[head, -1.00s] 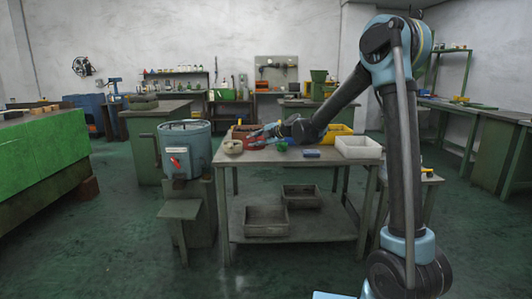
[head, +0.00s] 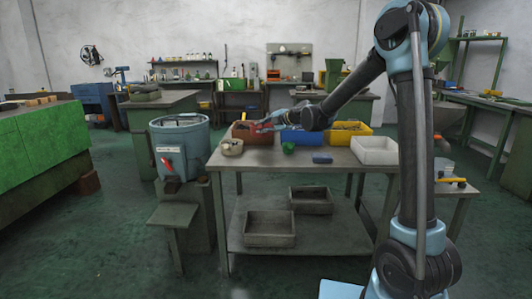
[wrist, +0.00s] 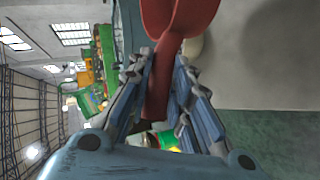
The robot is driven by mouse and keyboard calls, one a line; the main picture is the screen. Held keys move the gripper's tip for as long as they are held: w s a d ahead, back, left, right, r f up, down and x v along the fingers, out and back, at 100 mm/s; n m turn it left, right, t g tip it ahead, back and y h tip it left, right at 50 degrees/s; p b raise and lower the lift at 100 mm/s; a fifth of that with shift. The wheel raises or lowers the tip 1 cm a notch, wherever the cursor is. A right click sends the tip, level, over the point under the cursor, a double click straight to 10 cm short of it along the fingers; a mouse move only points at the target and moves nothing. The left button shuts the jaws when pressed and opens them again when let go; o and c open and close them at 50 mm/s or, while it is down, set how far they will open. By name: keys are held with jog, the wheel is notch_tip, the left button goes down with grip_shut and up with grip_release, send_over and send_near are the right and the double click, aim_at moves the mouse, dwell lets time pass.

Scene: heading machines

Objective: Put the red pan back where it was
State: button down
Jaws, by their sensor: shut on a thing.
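My gripper (wrist: 165,72) is shut on the red pan (wrist: 178,14), with the handle (wrist: 159,88) between both blue-grey fingers in the wrist view. The pan's bowl end reaches past the fingertips and is cut off by the top edge. In the head view my gripper (head: 266,125) is above the back left of the work table (head: 265,158). The red pan (head: 255,132) shows there only as a small red patch in front of the brown-orange bin (head: 241,129). Whether it touches the bin cannot be told.
A blue bin (head: 302,138) and a yellow bin (head: 352,130) line the table's back. A round beige bowl (head: 231,147), a green object (head: 288,148), a blue block (head: 321,158) and a white tray (head: 374,151) stand forward. A blue-grey drum (head: 181,145) is left of the table.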

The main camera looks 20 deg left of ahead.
jog(key=shift+w+d+f, duration=0.1)
jog(key=shift+w+f, duration=0.05)
jog(key=shift+f, duration=2.35)
jog(key=shift+w+d+f, duration=0.1)
jog(key=shift+f, duration=2.35)
jog(key=c, duration=1.5)
grip_release()
jog(key=shift+o, duration=0.2)
